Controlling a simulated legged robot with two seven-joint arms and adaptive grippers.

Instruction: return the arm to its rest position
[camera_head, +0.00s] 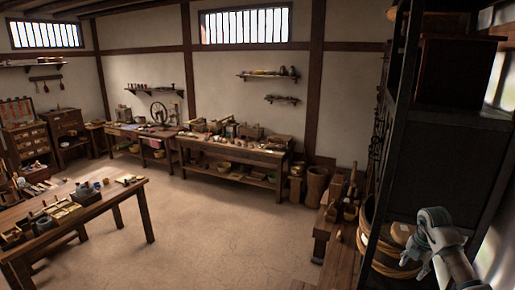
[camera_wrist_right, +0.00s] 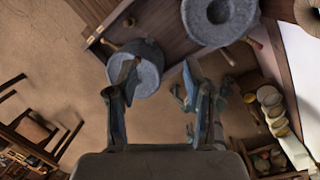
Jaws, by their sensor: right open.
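My right arm (camera_head: 452,262) comes in at the lower right of the head view, beside the dark shelf unit. Its gripper (camera_head: 418,262) is small and partly hidden by the wrist there. In the right wrist view the gripper (camera_wrist_right: 158,92) shows two fingers spread apart, with nothing held between them. A grey stone piece (camera_wrist_right: 148,68) with a wooden handle shows beyond the left finger, partly covered by it. A round grey quern stone (camera_wrist_right: 220,18) with a central hole shows at the top. My left gripper is in neither view.
The dark shelf unit (camera_head: 435,150) stands close to my right arm, with round woven baskets (camera_head: 385,225) low inside it. A table with tools and boxes (camera_head: 140,190) stands at left. A long workbench (camera_head: 235,153) lines the back wall. The middle floor (camera_head: 220,225) is clear.

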